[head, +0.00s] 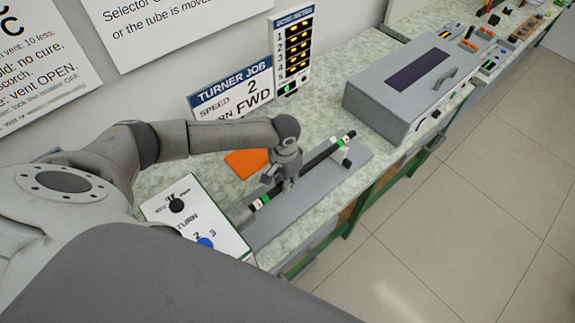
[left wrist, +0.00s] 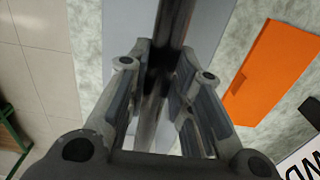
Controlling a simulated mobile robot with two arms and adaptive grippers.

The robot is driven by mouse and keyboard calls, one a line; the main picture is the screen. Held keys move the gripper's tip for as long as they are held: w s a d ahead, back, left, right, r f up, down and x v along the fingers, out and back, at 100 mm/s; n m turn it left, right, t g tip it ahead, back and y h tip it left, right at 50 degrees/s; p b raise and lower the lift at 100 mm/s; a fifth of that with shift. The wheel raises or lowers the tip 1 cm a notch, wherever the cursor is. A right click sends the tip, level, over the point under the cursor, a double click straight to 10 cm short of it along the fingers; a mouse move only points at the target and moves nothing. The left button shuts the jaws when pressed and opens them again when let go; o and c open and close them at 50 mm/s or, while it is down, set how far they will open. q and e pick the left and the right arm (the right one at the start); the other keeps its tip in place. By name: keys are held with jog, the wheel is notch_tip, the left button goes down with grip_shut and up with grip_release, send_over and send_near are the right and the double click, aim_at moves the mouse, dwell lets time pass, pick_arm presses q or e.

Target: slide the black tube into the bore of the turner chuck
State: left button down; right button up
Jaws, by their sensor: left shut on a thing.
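The black tube (head: 318,162) lies lengthwise above a grey base plate, with pale and green bands near both ends. My left gripper (head: 287,183) comes down on its middle and is shut on it. In the left wrist view the tube (left wrist: 173,25) runs between the two fingers (left wrist: 160,90). A grey part that looks like the turner chuck (head: 239,213) is at the tube's near left end. My arm and the viewing angle leave its bore unseen, so I cannot tell whether the tube end is inside it. My right gripper is not in view.
A control panel (head: 190,213) with a black knob and blue button is left of the base plate (head: 318,192). An orange sheet (head: 244,162) lies behind. A grey box (head: 405,85) stands further right.

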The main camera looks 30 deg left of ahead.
pick_arm(q)
jog(key=shift+s+a+p, duration=0.25)
jog(key=shift+s+p, duration=0.1)
jog(key=shift+s, duration=0.25)
jog(key=shift+s+a+p, duration=0.2)
jog(key=shift+s+p, duration=0.1)
jog(key=shift+s, duration=0.3)
jog(key=c, duration=1.2)
grip_release()
notch_tip(320, 180, up, 12)
